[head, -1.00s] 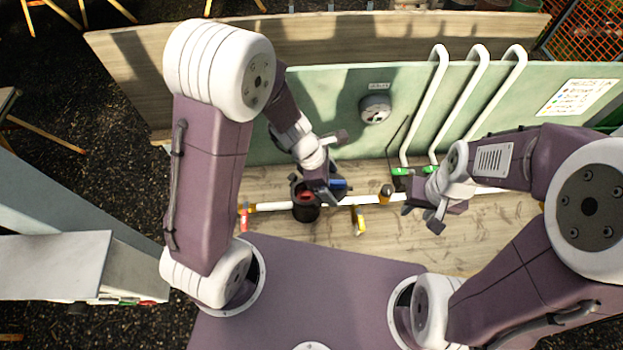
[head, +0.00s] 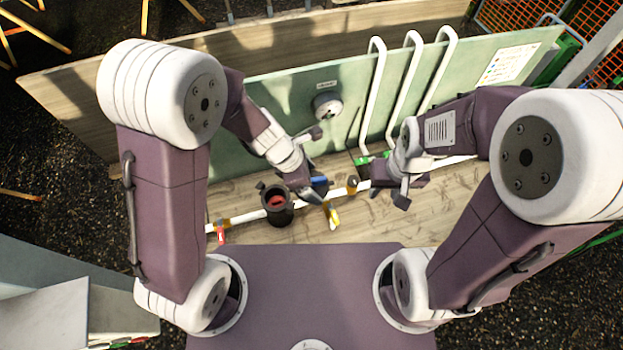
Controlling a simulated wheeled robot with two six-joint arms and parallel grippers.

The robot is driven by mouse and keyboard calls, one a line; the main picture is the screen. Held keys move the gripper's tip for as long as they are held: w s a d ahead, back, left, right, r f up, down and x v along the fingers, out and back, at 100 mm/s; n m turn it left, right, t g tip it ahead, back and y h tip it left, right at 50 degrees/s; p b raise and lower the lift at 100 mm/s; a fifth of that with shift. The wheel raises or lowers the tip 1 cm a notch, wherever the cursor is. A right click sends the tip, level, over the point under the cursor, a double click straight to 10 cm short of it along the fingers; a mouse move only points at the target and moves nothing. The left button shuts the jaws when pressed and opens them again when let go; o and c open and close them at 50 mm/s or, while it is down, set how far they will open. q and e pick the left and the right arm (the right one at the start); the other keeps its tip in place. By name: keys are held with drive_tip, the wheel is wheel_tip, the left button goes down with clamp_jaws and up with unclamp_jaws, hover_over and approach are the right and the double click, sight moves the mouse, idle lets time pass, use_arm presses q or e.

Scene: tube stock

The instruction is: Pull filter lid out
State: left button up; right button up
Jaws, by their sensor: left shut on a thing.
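The filter housing (head: 277,212) is a black cup in the white pipe on the bench; its top is open and red shows inside. My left gripper (head: 314,192) is just right of the housing, apart from it. It is shut on a small blue piece (head: 320,184), seemingly the filter lid, mostly hidden by the fingers. My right gripper (head: 391,192) is further right, above the pipe, with its fingers apart and nothing seen between them.
A white pipe (head: 247,217) runs along the wooden bench (head: 370,222). A red-handled valve (head: 220,232) and a yellow-handled valve (head: 331,217) sit on it. A round gauge (head: 327,105) and white bent tubes (head: 407,80) are on the green back panel. The front bench is mostly clear.

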sight(316, 179)
use_arm(q)
drive_tip(key=shift+r+p, duration=1.5)
drive_tip(key=shift+r, duration=0.25)
drive_tip(key=shift+f, duration=0.1)
